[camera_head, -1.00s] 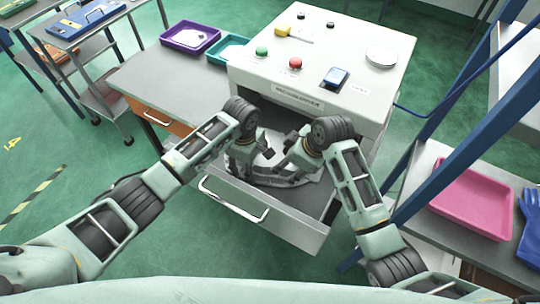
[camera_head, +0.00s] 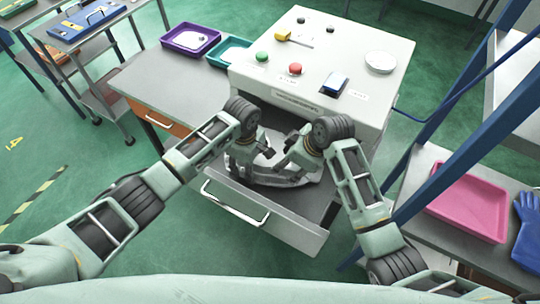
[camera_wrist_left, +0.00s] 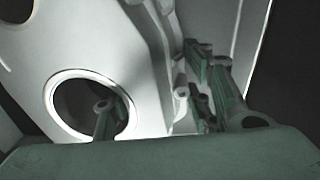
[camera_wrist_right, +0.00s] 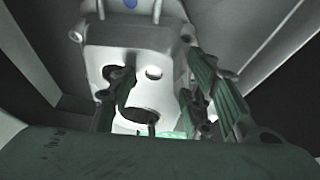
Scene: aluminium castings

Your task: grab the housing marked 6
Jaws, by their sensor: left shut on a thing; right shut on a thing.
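A pale aluminium housing (camera_head: 268,177) lies in the open drawer (camera_head: 290,232) below the white cabinet. My left gripper (camera_head: 247,157) is shut on its left side, and my right gripper (camera_head: 296,167) is shut on its right side. In the left wrist view the housing (camera_wrist_left: 100,42) fills much of the picture, with a large round bore and one finger showing inside it. In the right wrist view the housing (camera_wrist_right: 132,48) shows a face with holes between the fingers and a blue dot at the top. I cannot read a 6. The arms partly hide the housing.
The white cabinet (camera_head: 340,105) with buttons stands directly behind the drawer. A grey table at the left bears a purple tray (camera_head: 168,41) and a teal tray (camera_head: 222,58). A bench at the right bears a pink tray (camera_head: 440,208) and a blue glove (camera_head: 527,232).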

